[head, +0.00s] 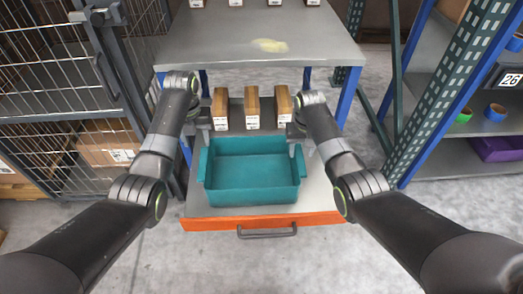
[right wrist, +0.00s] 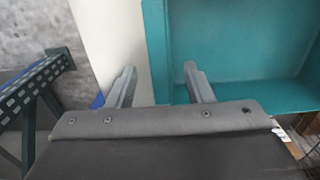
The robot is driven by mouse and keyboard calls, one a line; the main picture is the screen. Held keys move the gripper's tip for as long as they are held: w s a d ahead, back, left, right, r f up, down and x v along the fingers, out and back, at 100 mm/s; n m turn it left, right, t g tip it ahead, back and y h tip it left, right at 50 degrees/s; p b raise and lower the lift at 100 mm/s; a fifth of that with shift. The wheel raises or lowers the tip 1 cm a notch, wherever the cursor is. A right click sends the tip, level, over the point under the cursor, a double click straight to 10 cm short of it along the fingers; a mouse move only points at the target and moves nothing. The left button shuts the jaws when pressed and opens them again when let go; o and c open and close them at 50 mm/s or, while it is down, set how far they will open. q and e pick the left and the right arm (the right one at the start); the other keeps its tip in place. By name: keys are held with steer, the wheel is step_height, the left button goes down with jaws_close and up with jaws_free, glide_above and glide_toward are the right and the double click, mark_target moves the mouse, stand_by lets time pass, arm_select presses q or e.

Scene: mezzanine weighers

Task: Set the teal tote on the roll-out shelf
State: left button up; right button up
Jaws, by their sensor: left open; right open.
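The teal tote (head: 252,184) is empty and upright over the roll-out shelf (head: 310,195), which is pulled out and has an orange front edge with a grey handle. The tote appears to rest flat on it, inside its edges. My left gripper (head: 204,142) is open at the tote's back left side. My right gripper (head: 298,142) is open at its back right side. In the right wrist view the tote's side wall (right wrist: 156,45) lies between the spread fingers of my right gripper (right wrist: 161,82), with a gap to the outer finger. The left fingertips are partly hidden.
Several brown boxes (head: 252,108) stand in a row behind the tote. A grey upper shelf (head: 255,45) overhangs them. A wire cage (head: 60,80) stands at left. A rack (head: 445,80) with green posts stands at right. The floor in front is clear.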

step_height(320, 180, up, 6)
steer(key=shift+f, duration=0.15)
stand_by(0.6)
